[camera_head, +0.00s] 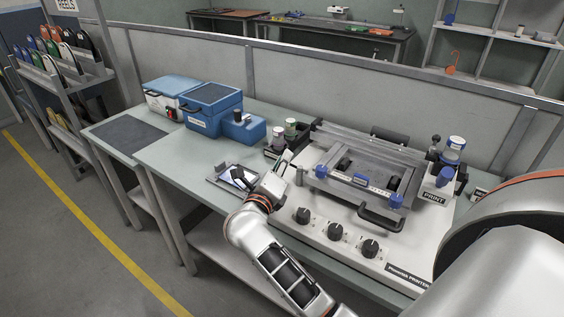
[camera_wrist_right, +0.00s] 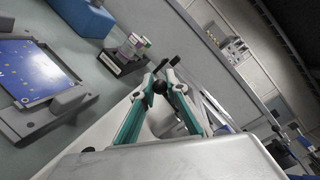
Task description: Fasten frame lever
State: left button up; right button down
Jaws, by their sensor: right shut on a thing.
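The printer (camera_head: 330,212) is a pale machine with a metal frame (camera_head: 375,168) on top, which has blue clamp knobs (camera_head: 396,201) at its front corners. My right gripper (camera_head: 287,158) is at the frame's left side. In the right wrist view, the teal fingers of my right gripper (camera_wrist_right: 160,84) close together on a small round black knob (camera_wrist_right: 160,87), which looks like the end of a lever. The rest of that lever is mostly hidden by the fingers. My left gripper is not in view.
Left of the printer lies a small holder with a blue board (camera_wrist_right: 36,72). Behind it stand a caddy of jars (camera_wrist_right: 128,56) and blue boxes (camera_head: 210,107). Black dials (camera_head: 335,232) line the printer's front. A grey partition (camera_head: 300,80) closes the table's back.

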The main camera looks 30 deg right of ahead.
jog(key=shift+w+d+m+g+h, duration=0.1)
jog(key=shift+d+m+g+h, duration=0.1)
jog(key=shift+m+g+h, duration=0.3)
jog(key=c, duration=2)
grip_release()
notch_tip(320, 180, up, 10)
